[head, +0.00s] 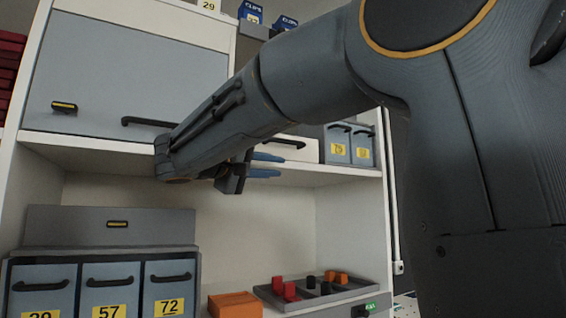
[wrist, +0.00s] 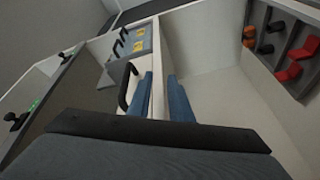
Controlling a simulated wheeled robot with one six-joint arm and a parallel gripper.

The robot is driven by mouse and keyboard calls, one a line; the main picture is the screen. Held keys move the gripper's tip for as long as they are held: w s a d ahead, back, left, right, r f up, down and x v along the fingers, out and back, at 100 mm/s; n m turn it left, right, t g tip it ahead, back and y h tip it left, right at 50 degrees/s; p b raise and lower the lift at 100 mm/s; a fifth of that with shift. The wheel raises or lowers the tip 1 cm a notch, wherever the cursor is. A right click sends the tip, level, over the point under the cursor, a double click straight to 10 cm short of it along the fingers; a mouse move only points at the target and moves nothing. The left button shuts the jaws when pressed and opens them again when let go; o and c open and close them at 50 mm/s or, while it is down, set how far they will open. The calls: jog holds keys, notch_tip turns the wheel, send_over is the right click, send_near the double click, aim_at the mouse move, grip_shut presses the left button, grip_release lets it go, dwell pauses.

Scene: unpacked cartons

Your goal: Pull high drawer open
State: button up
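The high drawer (head: 306,152) has a white front and a dark bar handle (head: 288,142). It sits on the upper shelf level, partly hidden behind my arm, and looks shut. My gripper (head: 282,166) is in front of the shelf edge, just below the handle. Its two blue fingers are apart with nothing held between them. In the wrist view the handle (wrist: 126,88) is left of the left finger, outside the gap of my gripper (wrist: 160,76). The white shelf edge shows behind that gap. I cannot tell whether a finger touches anything.
A grey flap door (head: 125,75) with a dark handle is at upper left. Small grey-blue numbered bins (head: 338,146) stand right of the drawer. Below are numbered bins (head: 110,275), an orange box (head: 235,304) and a divided tray (head: 322,297) with red, orange and black pieces.

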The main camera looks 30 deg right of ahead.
aim_at(286, 142)
jog(key=shift+m+h, duration=0.8)
jog(key=shift+h, duration=0.1)
jog(key=r, duration=0.6)
jog(key=shift+s+a, duration=0.3)
jog(key=shift+a, duration=0.1)
jog(key=shift+p+x, duration=1.3)
jog(key=shift+x, duration=2.6)
jog(key=shift+f, duration=0.15)
grip_shut()
